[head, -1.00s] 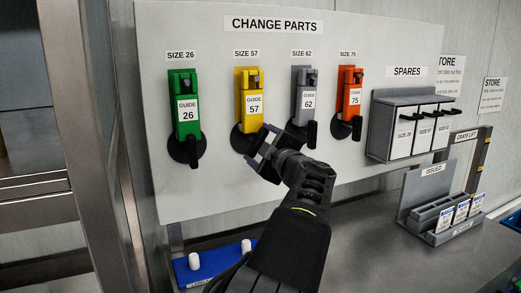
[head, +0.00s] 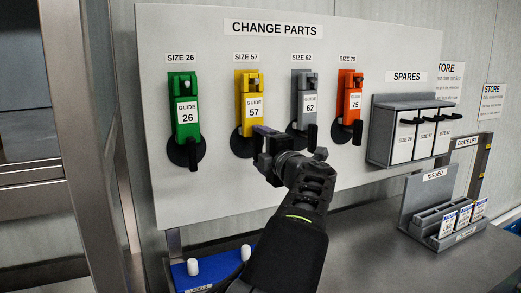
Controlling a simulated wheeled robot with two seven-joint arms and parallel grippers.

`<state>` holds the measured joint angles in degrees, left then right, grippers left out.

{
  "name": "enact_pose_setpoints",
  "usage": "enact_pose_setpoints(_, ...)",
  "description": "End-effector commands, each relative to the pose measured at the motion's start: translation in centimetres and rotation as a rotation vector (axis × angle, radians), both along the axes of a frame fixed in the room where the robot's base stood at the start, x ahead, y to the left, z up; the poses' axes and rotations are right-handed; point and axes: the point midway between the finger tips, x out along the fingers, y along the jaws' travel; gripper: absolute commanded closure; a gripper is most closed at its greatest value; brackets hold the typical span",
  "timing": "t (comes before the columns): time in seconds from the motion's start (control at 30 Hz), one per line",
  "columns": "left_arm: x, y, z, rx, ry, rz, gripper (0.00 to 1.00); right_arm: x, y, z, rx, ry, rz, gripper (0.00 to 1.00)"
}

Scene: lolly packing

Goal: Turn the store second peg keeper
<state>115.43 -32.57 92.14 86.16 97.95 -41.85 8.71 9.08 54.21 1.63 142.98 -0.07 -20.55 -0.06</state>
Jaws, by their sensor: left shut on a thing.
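The store's second peg, marked SIZE 57, carries a yellow guide (head: 251,105). Its black round keeper (head: 239,145) shows at the guide's lower end, with its right side and handle hidden behind my gripper. My left gripper (head: 264,142) is at the right edge of this keeper, shut on what appears to be the keeper's handle. The fingers and the handle are both dark, so the exact hold is hard to see. My right gripper is not in view.
The green (head: 184,112), grey (head: 305,103) and orange guides (head: 349,100) hang on neighbouring pegs with black keepers. The grey guide's keeper handle (head: 312,134) is close to my gripper. Right are the spares box (head: 408,98) and issued rack (head: 425,192); a blue tray (head: 215,268) is below.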

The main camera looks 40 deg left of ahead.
Motion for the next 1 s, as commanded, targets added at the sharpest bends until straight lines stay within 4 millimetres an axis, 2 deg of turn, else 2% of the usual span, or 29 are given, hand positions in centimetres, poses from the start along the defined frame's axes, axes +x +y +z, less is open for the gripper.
enact_pose_setpoints(0.3, 0.02, -0.02, -0.19, -0.005, -0.002, 0.0, 0.64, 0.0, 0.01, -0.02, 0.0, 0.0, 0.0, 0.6)
enact_pose_setpoints(0.33, 0.02, -0.02, -0.19, -0.005, -0.002, 0.0, 0.21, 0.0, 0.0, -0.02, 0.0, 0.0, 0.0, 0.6)
enact_pose_setpoints(0.57, 0.01, -0.01, -0.1, -0.003, -0.001, 0.0, 0.02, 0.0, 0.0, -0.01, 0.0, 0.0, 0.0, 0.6)
enact_pose_setpoints(0.83, 0.0, -0.08, -0.05, -0.002, -0.001, -0.001, 0.02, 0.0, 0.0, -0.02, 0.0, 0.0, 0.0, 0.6)
enact_pose_setpoints(1.0, -0.35, -0.99, -0.06, -0.002, -0.001, -0.003, 0.02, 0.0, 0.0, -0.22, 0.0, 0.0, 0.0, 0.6)
